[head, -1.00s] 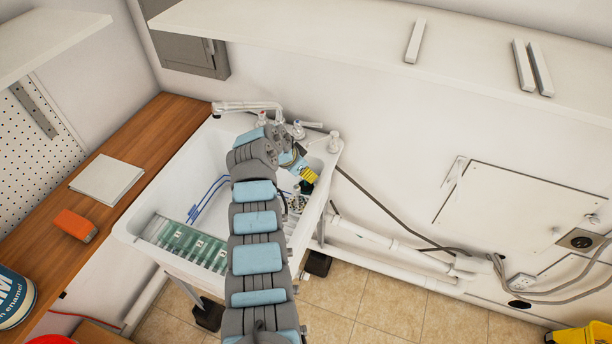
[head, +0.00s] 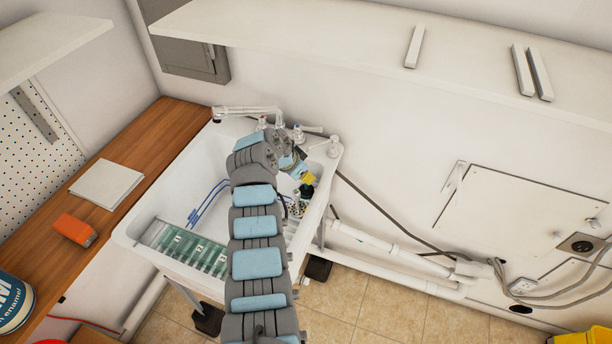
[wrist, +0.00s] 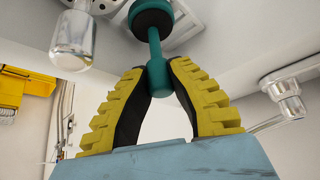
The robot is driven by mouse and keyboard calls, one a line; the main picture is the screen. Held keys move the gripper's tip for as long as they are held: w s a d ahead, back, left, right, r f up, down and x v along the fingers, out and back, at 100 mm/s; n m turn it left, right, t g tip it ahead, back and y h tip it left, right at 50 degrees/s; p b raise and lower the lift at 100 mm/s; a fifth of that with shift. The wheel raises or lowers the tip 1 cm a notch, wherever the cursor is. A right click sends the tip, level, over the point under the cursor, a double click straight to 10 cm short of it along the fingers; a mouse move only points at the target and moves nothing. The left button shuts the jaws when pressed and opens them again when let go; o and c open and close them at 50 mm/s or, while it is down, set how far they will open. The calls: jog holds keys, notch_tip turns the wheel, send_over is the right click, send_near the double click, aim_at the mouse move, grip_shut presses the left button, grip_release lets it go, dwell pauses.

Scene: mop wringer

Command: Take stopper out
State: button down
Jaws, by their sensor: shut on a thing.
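The stopper (wrist: 156,45) shows in the wrist view as a teal stem with a black round end at the top of the picture. My gripper (wrist: 158,80) has yellow-and-black fingers shut on the lower teal end of the stem. Whether the black end touches the white surface behind it I cannot tell. In the head view my gripper (head: 304,178) is inside the right part of the white sink (head: 160,205), and my arm hides much of the basin.
A metal tap knob (wrist: 74,40) and another metal fitting (wrist: 287,97) flank the fingers in the wrist view. A faucet (head: 245,109) runs along the sink's back. Green numbered boxes (head: 180,248) sit at its front left. A wooden counter (head: 130,150) stands left.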

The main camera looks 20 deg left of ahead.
jog(key=shift+r, duration=2.15)
